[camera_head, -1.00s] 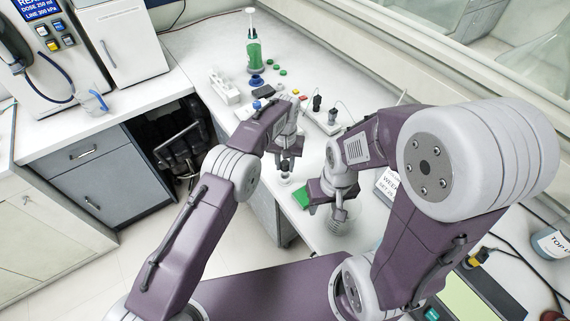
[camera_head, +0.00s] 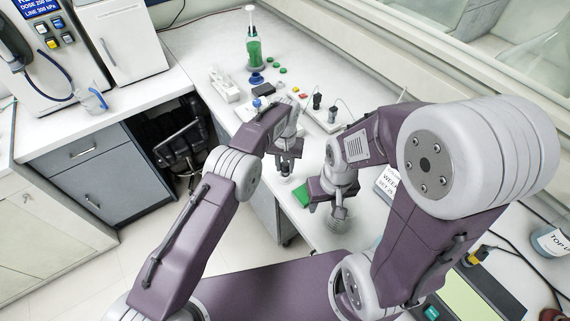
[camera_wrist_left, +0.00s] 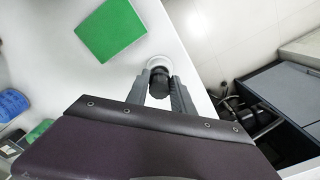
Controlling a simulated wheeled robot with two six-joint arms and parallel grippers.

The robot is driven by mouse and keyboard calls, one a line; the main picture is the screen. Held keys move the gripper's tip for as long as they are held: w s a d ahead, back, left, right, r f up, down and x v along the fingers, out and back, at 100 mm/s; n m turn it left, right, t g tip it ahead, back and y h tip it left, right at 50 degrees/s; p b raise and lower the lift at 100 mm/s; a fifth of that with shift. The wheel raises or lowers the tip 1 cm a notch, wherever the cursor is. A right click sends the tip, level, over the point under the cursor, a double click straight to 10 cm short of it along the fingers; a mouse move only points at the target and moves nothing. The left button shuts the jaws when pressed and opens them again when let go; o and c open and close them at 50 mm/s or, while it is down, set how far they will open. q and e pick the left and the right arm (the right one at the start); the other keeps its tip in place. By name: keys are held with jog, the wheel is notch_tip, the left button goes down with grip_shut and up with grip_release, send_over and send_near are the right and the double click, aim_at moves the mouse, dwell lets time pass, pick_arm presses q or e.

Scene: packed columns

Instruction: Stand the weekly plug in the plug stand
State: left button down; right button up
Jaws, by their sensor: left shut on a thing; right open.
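My left gripper (camera_head: 286,172) is shut on a dark plug, seen between the fingertips in the left wrist view (camera_wrist_left: 159,80). A small round white piece (camera_wrist_left: 158,62), perhaps the plug stand, shows just beyond the plug near the bench edge. I cannot tell whether the plug touches it or is over it. No label on the plug is readable. My right gripper (camera_head: 340,207) is open, at the right of the green pad (camera_head: 302,195). A greyish round object (camera_head: 340,222) shows at its tips; its form is unclear.
Two black plugs (camera_head: 317,101) stand on a white board further back. A white rack (camera_head: 224,87), a blue ring piece (camera_head: 256,79) and a green bottle (camera_head: 254,52) stand beyond. A white labelled card (camera_head: 388,184) is behind my right arm. The bench drops off on the left.

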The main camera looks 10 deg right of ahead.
aim_at(285, 164)
pick_arm(q)
jog(key=shift+f, duration=1)
jog(key=c, duration=1)
grip_release()
notch_tip(285, 164, up, 12)
